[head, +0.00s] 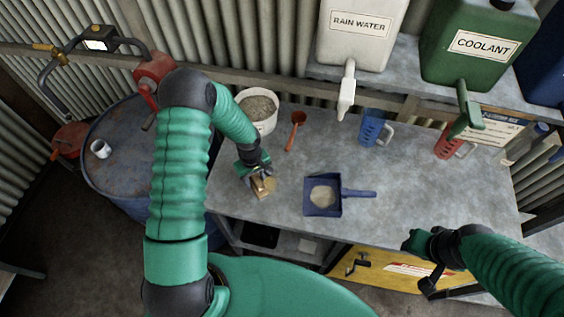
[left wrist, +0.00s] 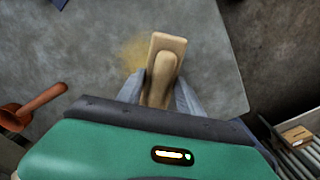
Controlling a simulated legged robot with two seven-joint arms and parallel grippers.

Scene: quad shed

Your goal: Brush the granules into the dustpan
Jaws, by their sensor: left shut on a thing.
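My left gripper (head: 258,176) is shut on the wooden hand brush (head: 264,188) near the left end of the bench. In the left wrist view, the brush's pale wooden back (left wrist: 165,58) stands between the fingers (left wrist: 162,92). A thin patch of tan granules (left wrist: 130,52) lies on the bench beside the brush. The blue dustpan (head: 323,180) lies to the right of the brush, handle pointing right, with a pale heap of granules (head: 322,196) in it. The brush and dustpan are apart. My right gripper (head: 420,241) is at the bench's front right, its jaws unclear.
A white bucket of granules (head: 257,109) and a red scoop (head: 296,131) stand behind the brush. Blue (head: 373,128) and red (head: 449,144) jugs sit farther right, below the rain water (head: 358,45) and coolant (head: 478,45) containers. A blue drum (head: 118,150) stands left.

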